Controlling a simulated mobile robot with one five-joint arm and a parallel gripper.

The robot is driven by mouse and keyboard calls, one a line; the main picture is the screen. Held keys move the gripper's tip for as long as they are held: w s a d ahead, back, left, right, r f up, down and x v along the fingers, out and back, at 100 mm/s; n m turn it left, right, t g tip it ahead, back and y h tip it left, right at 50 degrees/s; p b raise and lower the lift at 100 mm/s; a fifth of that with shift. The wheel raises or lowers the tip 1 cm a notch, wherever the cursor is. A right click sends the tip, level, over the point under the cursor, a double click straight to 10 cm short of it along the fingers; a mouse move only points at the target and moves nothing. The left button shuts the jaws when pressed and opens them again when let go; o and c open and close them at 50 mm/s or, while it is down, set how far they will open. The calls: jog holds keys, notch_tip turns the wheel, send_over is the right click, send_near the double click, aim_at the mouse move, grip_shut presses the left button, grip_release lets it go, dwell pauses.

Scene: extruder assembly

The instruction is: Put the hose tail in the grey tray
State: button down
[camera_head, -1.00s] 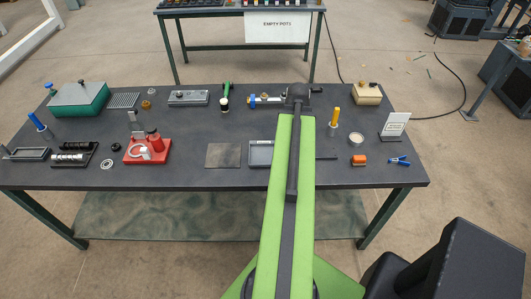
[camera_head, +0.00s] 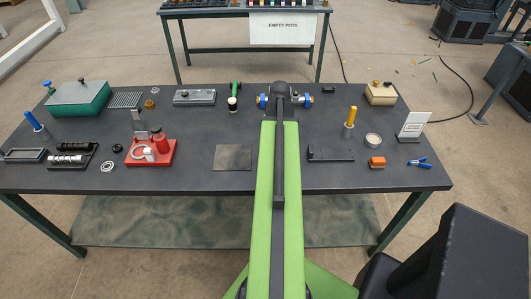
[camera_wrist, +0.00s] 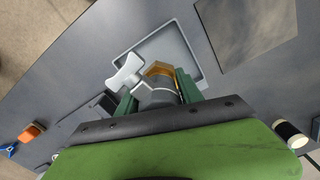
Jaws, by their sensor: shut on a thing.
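My gripper (camera_wrist: 159,95) points down over the grey tray in the wrist view, its two green fingers shut on the hose tail (camera_wrist: 160,70). The hose tail shows a brass hex collar and a grey round body between the fingers. A pale grey T-shaped piece (camera_wrist: 127,72) shows beside it; I cannot tell whether it is joined on. The grey tray (camera_wrist: 193,52) lies flat on the table behind the held part, and the part overlaps its near side in the picture. In the head view my arm hides the tray and the held part.
A dark square plate (camera_head: 233,158) lies left of my arm, and a black bracket (camera_head: 331,154) lies to the right. A blue-ended fitting (camera_head: 262,101) shows near my wrist. A yellow-handled tool (camera_head: 350,120) stands to the right. An orange block (camera_head: 377,162) lies near the right edge.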

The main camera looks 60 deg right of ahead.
jog(key=shift+s+d, duration=0.1)
jog(key=shift+s+f, duration=0.15)
jog(key=shift+f, duration=0.05)
jog(key=f+b, duration=0.4)
jog(key=shift+w, duration=0.2)
jog(key=shift+r, duration=0.3)
jog(key=shift+w+f, duration=0.1)
jog(key=shift+f, duration=0.1)
jog(key=c, duration=0.7)
grip_release()
jog(key=shift+r, duration=0.1)
notch_tip(320, 180, up, 12)
jog(key=p, duration=1.2)
jog(key=shift+r, duration=0.2)
jog(key=shift+f, duration=0.1)
